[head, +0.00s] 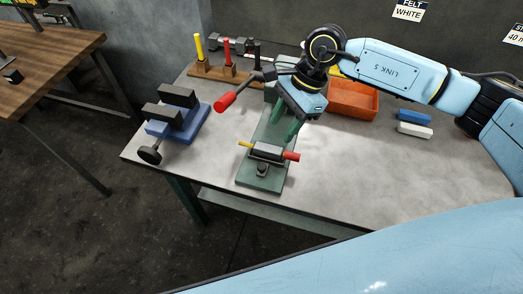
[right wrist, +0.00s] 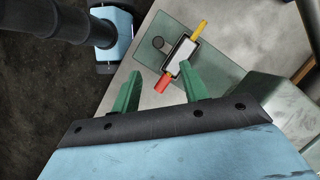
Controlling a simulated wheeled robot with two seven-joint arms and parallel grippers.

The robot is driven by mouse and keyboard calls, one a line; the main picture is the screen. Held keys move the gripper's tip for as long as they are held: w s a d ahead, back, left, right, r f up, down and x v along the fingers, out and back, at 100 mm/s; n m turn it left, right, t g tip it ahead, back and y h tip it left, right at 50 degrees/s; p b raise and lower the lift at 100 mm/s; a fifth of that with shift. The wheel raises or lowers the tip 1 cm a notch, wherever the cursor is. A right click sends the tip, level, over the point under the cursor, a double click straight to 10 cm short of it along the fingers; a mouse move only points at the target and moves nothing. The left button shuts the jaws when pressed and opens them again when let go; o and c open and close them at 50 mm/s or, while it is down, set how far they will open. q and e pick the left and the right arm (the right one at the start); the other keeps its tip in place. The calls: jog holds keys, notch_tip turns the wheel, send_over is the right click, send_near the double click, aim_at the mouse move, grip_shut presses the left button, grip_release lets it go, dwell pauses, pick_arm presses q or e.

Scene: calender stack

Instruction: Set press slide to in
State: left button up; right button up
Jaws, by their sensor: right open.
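The press has a green base plate (head: 262,182) near the table's front edge. A dark, pale-topped block on it (head: 267,152), seemingly the press slide, has a red end at right and a yellow end at left. It also shows in the right wrist view (right wrist: 181,52), with the red end nearest my fingers. My right gripper (head: 287,125) is open and empty, its green fingers above and behind the block, apart from it as far as I can tell. A red-handled lever (head: 226,102) sticks out left of the press. My arm hides much of the press's rear. My left gripper is not in view.
A blue vise-like fixture (head: 180,122) stands on the table (head: 380,175) at left. A wooden rack (head: 222,74) with coloured handles stands behind. An orange bin (head: 354,100) and blue and white blocks (head: 414,130) lie at right. The table's front right is clear.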

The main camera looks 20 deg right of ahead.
aim_at(262, 166)
jog(key=x, duration=0.6)
jog(key=p+x, duration=0.1)
jog(key=x, duration=0.6)
jog(key=shift+s+f, duration=0.1)
jog(key=shift+s, duration=0.1)
jog(key=shift+c, duration=0.2)
jog(key=shift+d, duration=0.1)
grip_shut()
